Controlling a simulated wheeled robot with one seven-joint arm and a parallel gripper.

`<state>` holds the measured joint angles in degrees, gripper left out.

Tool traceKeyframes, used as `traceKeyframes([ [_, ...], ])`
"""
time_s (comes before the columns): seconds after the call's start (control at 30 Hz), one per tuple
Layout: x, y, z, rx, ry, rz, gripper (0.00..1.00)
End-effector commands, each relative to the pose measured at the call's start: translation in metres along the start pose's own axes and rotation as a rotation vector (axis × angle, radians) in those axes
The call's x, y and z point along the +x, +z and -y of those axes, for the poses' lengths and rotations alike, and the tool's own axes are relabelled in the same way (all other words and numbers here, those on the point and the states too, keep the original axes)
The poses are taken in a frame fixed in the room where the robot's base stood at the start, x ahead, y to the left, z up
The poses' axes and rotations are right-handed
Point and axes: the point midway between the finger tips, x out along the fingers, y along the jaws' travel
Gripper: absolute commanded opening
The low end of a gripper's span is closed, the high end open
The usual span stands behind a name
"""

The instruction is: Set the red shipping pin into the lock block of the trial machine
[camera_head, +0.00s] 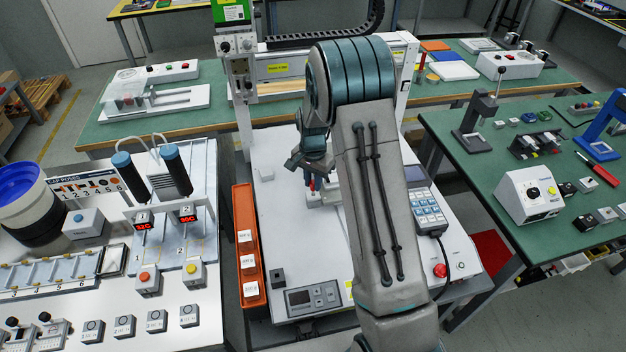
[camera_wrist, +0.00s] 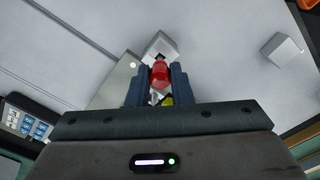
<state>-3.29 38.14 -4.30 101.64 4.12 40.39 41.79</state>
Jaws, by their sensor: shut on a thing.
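The red shipping pin (camera_wrist: 160,74) is between the two fingers of my gripper (camera_wrist: 160,88) in the wrist view. My gripper is shut on it. Just beyond the pin's far end is a small pale block with a dark opening (camera_wrist: 160,46), which looks like the lock block. I cannot tell whether the pin's tip is in that opening or apart from it. In the head view my gripper (camera_head: 312,184) points down over the white bed of the trial machine (camera_head: 300,236). My arm hides part of the bed there.
An orange bin strip (camera_head: 243,215) runs along the bed's left side. A display box (camera_head: 312,298) stands at the front, a keypad (camera_head: 428,212) and a red button (camera_head: 440,270) at the right. The gantry upright (camera_head: 243,110) rises behind. The bed's left part is mostly clear.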

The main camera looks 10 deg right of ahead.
Motion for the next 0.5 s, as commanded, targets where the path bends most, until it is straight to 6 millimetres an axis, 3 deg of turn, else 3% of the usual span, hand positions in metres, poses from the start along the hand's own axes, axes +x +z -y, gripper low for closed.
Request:
traceKeyframes([
  [0.5, 0.014, 0.0, 0.0, 0.0, 0.0, 0.0, 0.0],
])
